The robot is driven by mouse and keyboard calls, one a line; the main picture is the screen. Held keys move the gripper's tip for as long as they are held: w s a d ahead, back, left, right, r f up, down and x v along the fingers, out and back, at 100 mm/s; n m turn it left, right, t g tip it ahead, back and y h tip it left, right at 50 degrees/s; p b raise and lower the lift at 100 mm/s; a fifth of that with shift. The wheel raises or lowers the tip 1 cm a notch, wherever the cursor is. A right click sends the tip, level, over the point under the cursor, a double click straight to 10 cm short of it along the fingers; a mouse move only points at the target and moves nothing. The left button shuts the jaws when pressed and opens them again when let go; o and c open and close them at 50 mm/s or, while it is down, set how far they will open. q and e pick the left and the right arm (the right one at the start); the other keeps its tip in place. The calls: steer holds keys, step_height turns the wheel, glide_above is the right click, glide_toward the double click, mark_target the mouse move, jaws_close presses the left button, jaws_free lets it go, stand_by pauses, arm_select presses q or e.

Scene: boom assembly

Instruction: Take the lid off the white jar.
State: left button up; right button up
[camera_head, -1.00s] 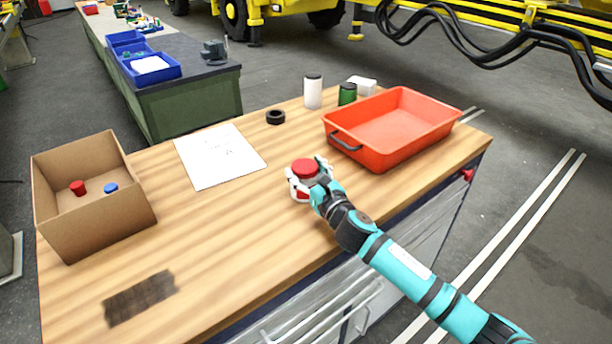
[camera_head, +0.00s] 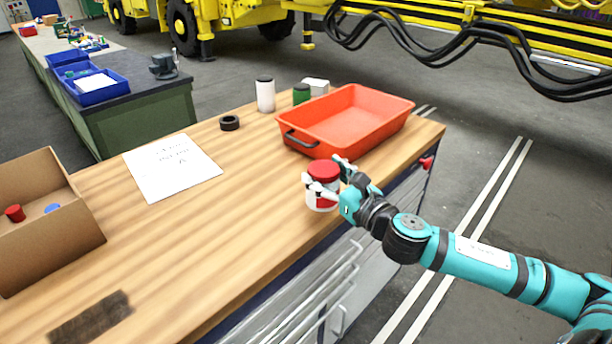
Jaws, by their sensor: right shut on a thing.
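A white jar (camera_head: 322,202) with a red lid (camera_head: 323,170) and a red patch on its side is at the right part of the wooden table, near the front edge. The lid is on top of the jar. My right gripper (camera_head: 329,174) is shut on the jar, its fingers around the upper part near the lid. I cannot tell whether the jar's base touches the table. A second white container (camera_head: 265,96) with a dark top stands upright at the back, away from the gripper. My left gripper is not in view.
An orange tray (camera_head: 300,143) lies just behind the jar. Paper (camera_head: 172,167) and a cardboard box (camera_head: 52,245) are left. The table's middle is clear.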

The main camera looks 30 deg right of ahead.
steer(key=shift+s+d+r, duration=0.1)
steer(key=shift+s+d, duration=0.05)
steer(key=shift+s, duration=0.05)
steer(key=o, duration=0.7)
steer(key=c, duration=1.1)
